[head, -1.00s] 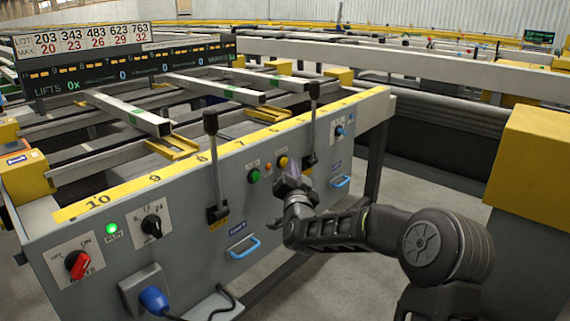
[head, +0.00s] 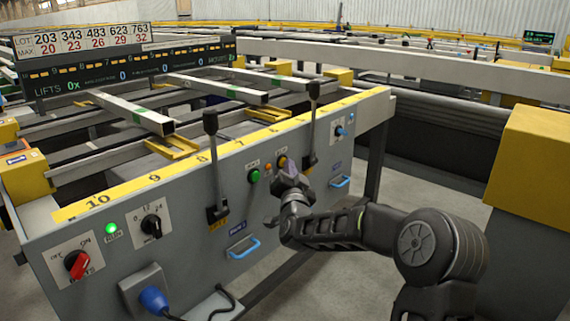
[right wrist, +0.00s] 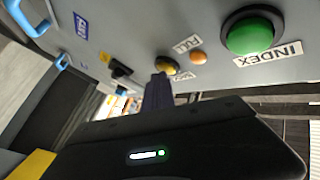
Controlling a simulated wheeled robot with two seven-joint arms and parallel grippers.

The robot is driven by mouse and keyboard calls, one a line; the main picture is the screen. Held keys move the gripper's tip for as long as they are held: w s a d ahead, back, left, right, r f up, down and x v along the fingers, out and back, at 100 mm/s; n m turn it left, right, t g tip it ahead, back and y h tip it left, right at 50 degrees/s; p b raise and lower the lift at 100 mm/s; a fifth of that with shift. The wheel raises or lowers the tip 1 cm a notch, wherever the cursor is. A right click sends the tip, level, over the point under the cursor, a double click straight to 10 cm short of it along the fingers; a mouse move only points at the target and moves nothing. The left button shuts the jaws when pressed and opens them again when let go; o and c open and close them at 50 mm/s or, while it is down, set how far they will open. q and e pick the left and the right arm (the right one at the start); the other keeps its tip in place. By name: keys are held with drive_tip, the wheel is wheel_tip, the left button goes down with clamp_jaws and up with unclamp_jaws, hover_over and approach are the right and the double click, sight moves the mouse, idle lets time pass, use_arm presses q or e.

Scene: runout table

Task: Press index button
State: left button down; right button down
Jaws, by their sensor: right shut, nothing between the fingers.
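The index button is a round green button (head: 254,175) on the grey front panel. In the right wrist view the green button (right wrist: 252,32) sits at the upper right above a label reading INDEX. My right gripper (head: 289,168) is shut and empty, close to the panel, right of the green button and near a yellow button (head: 282,161). In the right wrist view its narrow dark fingers (right wrist: 158,88) point toward the yellow button (right wrist: 166,66) and overlap its lower edge; I cannot tell whether they touch. The green button is uncovered. My left gripper is not in view.
A small orange lamp (right wrist: 198,57) sits between the two buttons. Black levers stand at left (head: 213,165) and right (head: 312,125) of the buttons. Blue handles (head: 243,248) project from the panel. A red switch (head: 77,264) and blue plug (head: 154,299) are at the left.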

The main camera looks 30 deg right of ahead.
drive_tip(key=shift+s, duration=0.1)
drive_tip(key=shift+s+d+b, duration=0.2)
drive_tip(key=shift+s+b, duration=0.25)
drive_tip(key=shift+s, duration=0.4)
drive_tip(key=s, duration=0.1)
drive_tip(key=s+d+b, duration=0.1)
drive_tip(key=s, duration=0.1)
drive_tip(key=s+b, duration=0.1)
drive_tip(key=shift+s+d, duration=0.25)
drive_tip(key=shift+s, duration=0.05)
idle(0.8)
